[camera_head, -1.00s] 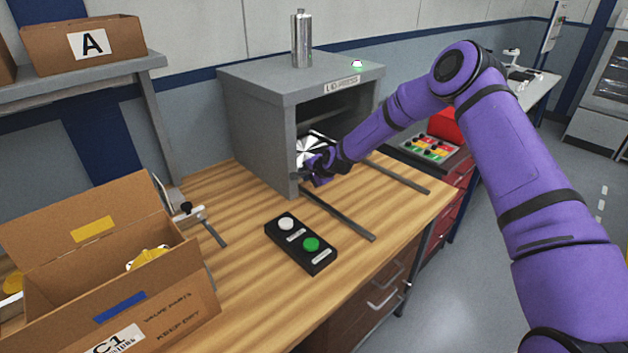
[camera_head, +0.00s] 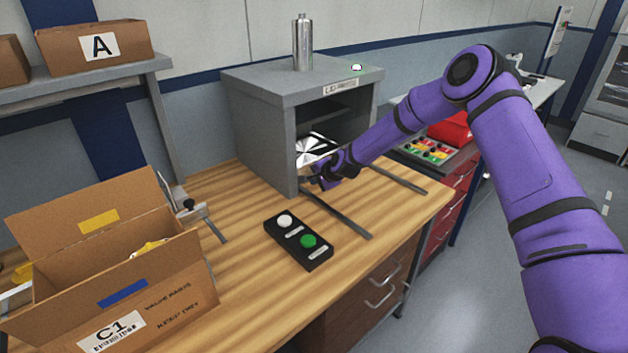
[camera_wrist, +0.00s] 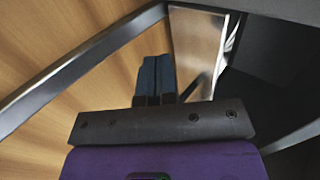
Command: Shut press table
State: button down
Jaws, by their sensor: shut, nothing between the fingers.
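The grey press (camera_head: 265,125) stands on the wooden bench with its front open. Its table, a shiny metal plate (camera_head: 312,148), shows inside the opening; part of it is hidden behind my gripper. Two dark rails (camera_head: 338,215) run out of the press over the bench. My gripper (camera_head: 312,183) is at the front of the opening, low, by the table's front edge. In the wrist view my gripper's fingers (camera_wrist: 155,78) are together and empty, beside a pale metal surface (camera_wrist: 197,40); I cannot tell whether they touch it.
A black box with a white and a green button (camera_head: 308,241) lies on the bench in front of the press. An open cardboard box (camera_head: 180,285) marked C1 stands at the left. A red drawer cabinet (camera_head: 462,178) stands beyond the bench at the right.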

jog(key=s+d+r+n+g+h, duration=0.1)
jog(key=s+d+r+n, duration=0.3)
jog(key=s+r, duration=0.6)
jog(key=s+d+r+n+h, duration=0.15)
jog(key=s+d+r, duration=0.35)
jog(key=s+r, duration=0.5)
jog(key=s+d+r+n+g+h, duration=0.1)
jog(key=s+d+r+n+h, duration=0.15)
jog(key=s+d+r, duration=0.7)
jog(key=s+d+r+n, duration=0.1)
jog(key=s+r, duration=0.2)
jog(key=s, duration=0.5)
jog(key=s+d+r+n, duration=0.1)
jog(key=s+r, duration=0.3)
jog(key=s, duration=0.5)
jog(key=s+d+r, duration=0.1)
jog(key=s+r, duration=0.3)
jog(key=s, duration=0.5)
jog(key=shift+n+h, duration=0.3)
jog(key=shift+n, duration=0.1)
